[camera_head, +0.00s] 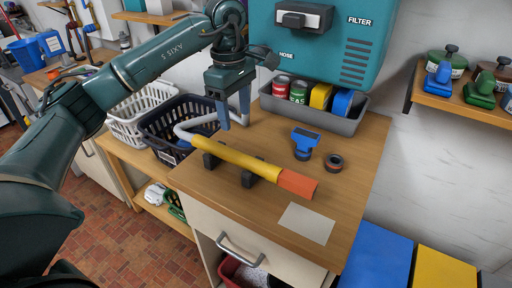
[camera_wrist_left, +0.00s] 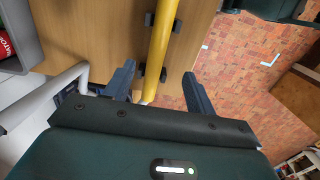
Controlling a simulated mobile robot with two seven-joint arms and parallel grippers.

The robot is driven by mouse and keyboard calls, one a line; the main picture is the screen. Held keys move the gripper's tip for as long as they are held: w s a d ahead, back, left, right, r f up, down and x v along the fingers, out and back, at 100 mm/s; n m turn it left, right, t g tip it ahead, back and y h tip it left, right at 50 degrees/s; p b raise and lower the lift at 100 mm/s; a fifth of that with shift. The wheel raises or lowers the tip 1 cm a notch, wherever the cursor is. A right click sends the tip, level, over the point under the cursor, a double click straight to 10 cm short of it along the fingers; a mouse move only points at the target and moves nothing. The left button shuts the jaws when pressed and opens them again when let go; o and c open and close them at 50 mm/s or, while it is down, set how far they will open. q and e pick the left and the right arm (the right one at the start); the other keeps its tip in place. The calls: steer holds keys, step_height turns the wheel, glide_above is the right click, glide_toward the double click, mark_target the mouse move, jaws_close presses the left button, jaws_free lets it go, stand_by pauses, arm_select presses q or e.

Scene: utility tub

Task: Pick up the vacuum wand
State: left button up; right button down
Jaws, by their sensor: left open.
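The vacuum wand (camera_head: 238,159) is a yellow tube with an orange end (camera_head: 297,183) and a pale grey hose (camera_head: 188,127) at its left end. It lies across two dark cradles (camera_head: 249,178) on the wooden counter. My left gripper (camera_head: 234,123) is open and empty above the counter, near the wand's hose end, fingers pointing down. In the left wrist view the wand (camera_wrist_left: 160,42) runs up the picture between the two spread fingers (camera_wrist_left: 157,84), with no visible contact. My right gripper is not in view.
A teal vacuum unit (camera_head: 322,62) hangs behind, over a grey tray (camera_head: 318,118) of cans. A blue brush head (camera_head: 304,142), a dark ring (camera_head: 334,162) and a pale card (camera_head: 306,224) lie on the counter. Black (camera_head: 167,121) and white baskets (camera_head: 132,127) stand left.

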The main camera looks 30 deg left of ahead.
arm_select(q)
steer(key=a, duration=0.1)
glide_above(235, 152)
steer(key=shift+y, duration=0.3)
steer(key=f, duration=0.3)
steer(key=f+p, duration=0.1)
steer(key=f, duration=0.2)
steer(key=shift+s+a, duration=0.1)
steer(key=shift+a, duration=0.1)
steer(key=shift+d+f+p, duration=0.15)
steer(key=shift+f+p, duration=0.6)
steer(key=shift+f, duration=2.4)
steer(key=c, duration=1.1)
